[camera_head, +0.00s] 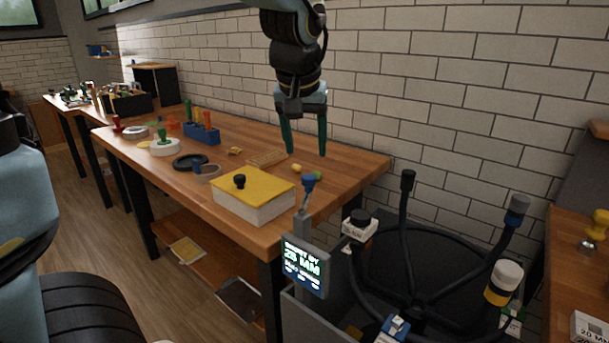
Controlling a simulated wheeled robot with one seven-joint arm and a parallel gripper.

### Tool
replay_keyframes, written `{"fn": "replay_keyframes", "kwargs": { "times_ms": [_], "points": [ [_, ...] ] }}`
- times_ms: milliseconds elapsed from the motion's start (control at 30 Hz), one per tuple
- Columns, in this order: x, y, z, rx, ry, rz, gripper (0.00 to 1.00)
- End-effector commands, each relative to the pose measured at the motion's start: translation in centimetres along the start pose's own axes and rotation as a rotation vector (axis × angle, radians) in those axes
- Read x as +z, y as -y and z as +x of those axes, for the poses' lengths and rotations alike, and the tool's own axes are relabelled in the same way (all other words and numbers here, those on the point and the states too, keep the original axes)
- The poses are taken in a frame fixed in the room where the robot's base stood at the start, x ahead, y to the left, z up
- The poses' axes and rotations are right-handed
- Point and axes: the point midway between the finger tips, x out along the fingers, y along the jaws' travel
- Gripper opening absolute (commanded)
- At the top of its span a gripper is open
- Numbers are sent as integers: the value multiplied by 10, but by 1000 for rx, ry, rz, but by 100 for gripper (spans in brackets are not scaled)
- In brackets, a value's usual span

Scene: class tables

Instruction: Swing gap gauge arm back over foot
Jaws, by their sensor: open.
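My gripper (307,153) hangs over the wooden table with its two teal fingers apart and nothing between them. A gauge-like stand with a lit display (305,266) reading "25 MM" is in front of the table's near corner. A grey post rises from it to a blue knob (309,181), below my gripper in the picture and apart from it. To its right is a black frame (417,298) with several legs. I cannot tell which foot the gauge serves.
The wooden table (345,172) holds a yellow-topped box (252,196) with a black knob, a black ring (190,161), a blue rack (202,132) and small parts. A brick wall stands behind. Another wooden table (576,283) is at right.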

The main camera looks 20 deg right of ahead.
Motion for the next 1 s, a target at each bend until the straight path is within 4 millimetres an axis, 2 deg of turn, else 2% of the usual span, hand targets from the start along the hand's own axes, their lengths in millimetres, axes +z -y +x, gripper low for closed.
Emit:
{"fn": "replay_keyframes", "kwargs": {
  "times_ms": [300, 500, 700, 933, 1000],
  "points": [
    [1, 1, 58, -3, 6, -1, 64],
    [1, 1, 83, -2, 3, -1, 64],
    [1, 1, 93, 0, 1, 0, 64],
    [1, 0, 93, 0, 1, 0, 64],
    [1, 0, 93, 0, 1, 0, 58]
  ]
}}
